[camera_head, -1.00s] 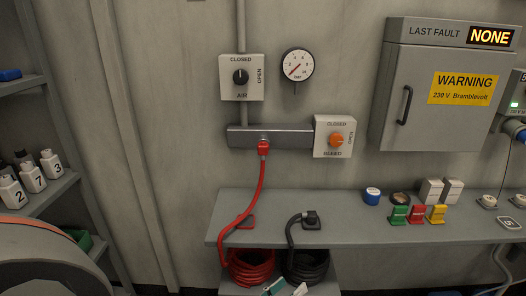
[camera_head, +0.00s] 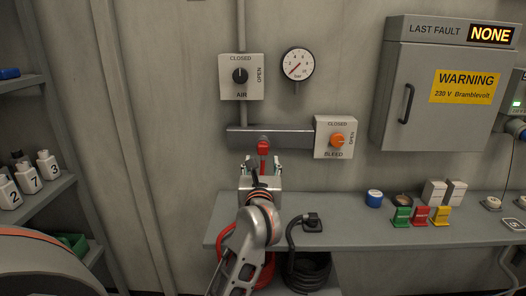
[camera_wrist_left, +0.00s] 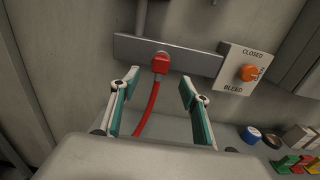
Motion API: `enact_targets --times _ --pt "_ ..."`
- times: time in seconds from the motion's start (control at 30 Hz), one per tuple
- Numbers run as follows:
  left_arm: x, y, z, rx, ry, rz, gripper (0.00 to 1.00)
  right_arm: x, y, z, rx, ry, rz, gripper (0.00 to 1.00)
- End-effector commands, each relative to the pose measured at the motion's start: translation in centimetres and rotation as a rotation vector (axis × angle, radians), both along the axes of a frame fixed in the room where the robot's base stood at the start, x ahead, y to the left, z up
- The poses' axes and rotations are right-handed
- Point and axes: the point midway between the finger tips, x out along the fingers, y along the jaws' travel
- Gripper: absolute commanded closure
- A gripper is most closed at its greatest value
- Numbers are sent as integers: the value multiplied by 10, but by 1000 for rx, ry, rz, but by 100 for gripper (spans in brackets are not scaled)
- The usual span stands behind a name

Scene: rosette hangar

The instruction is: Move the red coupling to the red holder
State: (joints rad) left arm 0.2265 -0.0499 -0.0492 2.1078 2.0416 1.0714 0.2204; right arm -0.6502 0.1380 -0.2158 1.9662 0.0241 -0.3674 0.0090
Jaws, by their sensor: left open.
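The red coupling (camera_head: 263,147) is plugged into the front of the grey wall manifold (camera_head: 290,137), with its red hose hanging down; it also shows in the wrist view (camera_wrist_left: 160,64). My left gripper (camera_head: 263,164) is open and empty just below and in front of the coupling. In the wrist view its fingers (camera_wrist_left: 159,84) stand apart, one to each side of the red hose (camera_wrist_left: 150,110), and the coupling shows beyond the tips. My right gripper is not in view.
A black coupling (camera_head: 313,221) sits on the bench (camera_head: 350,236), right of my arm. Orange BLEED (camera_head: 337,140) and black AIR (camera_head: 240,76) knobs are near the manifold. Green, red and yellow blocks (camera_head: 421,215) stand farther right. A coiled black hose (camera_head: 308,271) lies below.

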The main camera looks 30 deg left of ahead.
Motion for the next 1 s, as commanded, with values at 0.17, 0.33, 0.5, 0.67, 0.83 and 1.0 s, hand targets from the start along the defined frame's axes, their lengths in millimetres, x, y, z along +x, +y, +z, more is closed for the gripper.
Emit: enact_targets --times 0.17,0.33,0.5,0.67,0.83,1.0 --pt "1 -1 0 -19 -2 -6 54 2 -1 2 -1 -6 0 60" --pt "1 -1 0 -16 -1 -5 54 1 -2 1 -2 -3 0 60" --pt "7 3 -1 -13 -1 -4 54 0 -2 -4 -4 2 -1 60" --pt "22 13 -1 -12 -1 -4 54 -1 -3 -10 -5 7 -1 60" --pt "42 25 -1 -12 -1 -4 54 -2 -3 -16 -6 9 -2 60" --pt "60 36 0 -11 -2 -4 54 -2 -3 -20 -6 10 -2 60"
